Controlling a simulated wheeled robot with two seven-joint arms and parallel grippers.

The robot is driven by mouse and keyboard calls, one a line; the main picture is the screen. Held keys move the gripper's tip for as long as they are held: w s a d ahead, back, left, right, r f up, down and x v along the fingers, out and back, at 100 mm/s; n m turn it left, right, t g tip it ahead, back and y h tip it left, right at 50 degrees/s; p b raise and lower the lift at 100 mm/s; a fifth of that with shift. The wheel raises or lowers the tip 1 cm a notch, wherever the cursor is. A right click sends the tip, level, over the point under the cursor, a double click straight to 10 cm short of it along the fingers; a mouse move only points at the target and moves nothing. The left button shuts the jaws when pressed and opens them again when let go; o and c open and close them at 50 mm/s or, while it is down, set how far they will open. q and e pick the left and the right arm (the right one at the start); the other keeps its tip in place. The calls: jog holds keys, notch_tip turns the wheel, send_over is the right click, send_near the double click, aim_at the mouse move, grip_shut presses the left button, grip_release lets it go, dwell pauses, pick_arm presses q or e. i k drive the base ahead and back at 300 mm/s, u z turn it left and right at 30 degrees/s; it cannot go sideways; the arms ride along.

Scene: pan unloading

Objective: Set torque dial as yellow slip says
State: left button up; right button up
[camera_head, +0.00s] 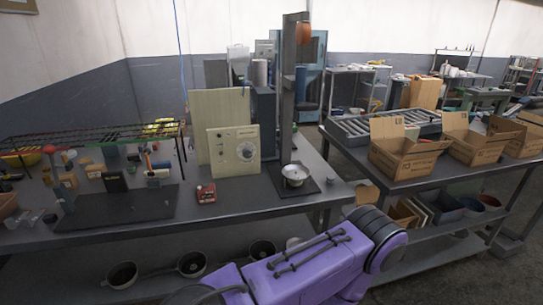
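A cream panel (222,163) with a round dial (246,151) stands upright on the dark workbench, left of the grey column. Small marks surround the dial, but they are too small to read, and I cannot tell the dial's setting. I cannot make out a yellow slip. Neither of my grippers is in view. A purple arm link, apparently mine, fills the bottom middle of the view.
On the workbench (240,200) are a red device (206,193), a dark mat (118,208) and a metal bowl (294,174) below the column (288,90). Small parts crowd the left end under a wire rack (90,138). Open cardboard boxes (405,155) stand on the right bench.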

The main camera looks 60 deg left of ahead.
aim_at(247, 154)
jog(key=i, duration=1.2)
jog(key=u, duration=1.8)
